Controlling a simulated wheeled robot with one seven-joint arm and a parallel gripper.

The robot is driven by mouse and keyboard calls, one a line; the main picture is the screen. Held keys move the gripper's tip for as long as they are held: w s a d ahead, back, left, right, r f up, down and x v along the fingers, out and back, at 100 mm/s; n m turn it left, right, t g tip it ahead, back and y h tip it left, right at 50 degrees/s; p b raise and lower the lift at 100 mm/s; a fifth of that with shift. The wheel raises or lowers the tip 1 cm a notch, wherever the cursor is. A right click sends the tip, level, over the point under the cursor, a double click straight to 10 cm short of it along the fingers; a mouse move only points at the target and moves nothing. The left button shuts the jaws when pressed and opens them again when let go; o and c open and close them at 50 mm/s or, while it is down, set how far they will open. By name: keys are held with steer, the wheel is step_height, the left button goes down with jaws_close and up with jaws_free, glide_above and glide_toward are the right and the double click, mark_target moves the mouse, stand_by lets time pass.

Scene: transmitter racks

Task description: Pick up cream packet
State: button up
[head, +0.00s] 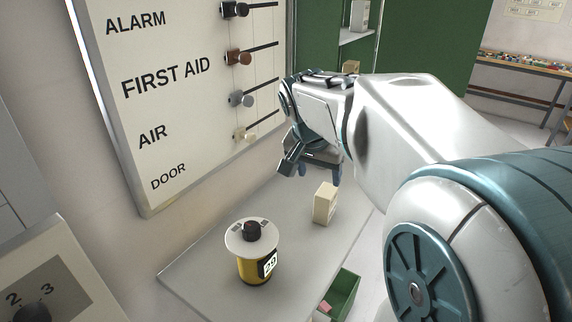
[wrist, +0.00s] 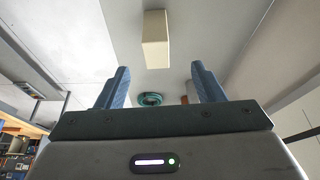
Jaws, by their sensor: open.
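The cream packet (head: 325,204) is a small cream box standing upright on the grey shelf top, right of the yellow device. It also shows in the wrist view (wrist: 155,40), at the top centre, beyond the fingertips. My gripper (head: 319,173) is above and slightly behind the packet in the head view, apart from it. In the wrist view my gripper (wrist: 160,70) has its two blue fingers spread with nothing between them. The packet lines up roughly with the gap between the fingers there.
A yellow round device (head: 252,252) with a dark knob and a display reading 29 stands at left on the grey top (head: 215,293). A green bin (head: 342,292) sits beside the top's front edge. A lever panel (head: 180,75) hangs on the wall behind.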

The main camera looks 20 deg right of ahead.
mark_target(326, 201)
steer(key=x, duration=0.4)
steer(key=p+x, duration=0.1)
steer(key=x, duration=0.8)
steer(key=shift+s+d+f+p, duration=0.1)
steer(key=shift+d+p, duration=0.25)
steer(key=shift+d, duration=0.05)
steer(key=c, duration=1.1)
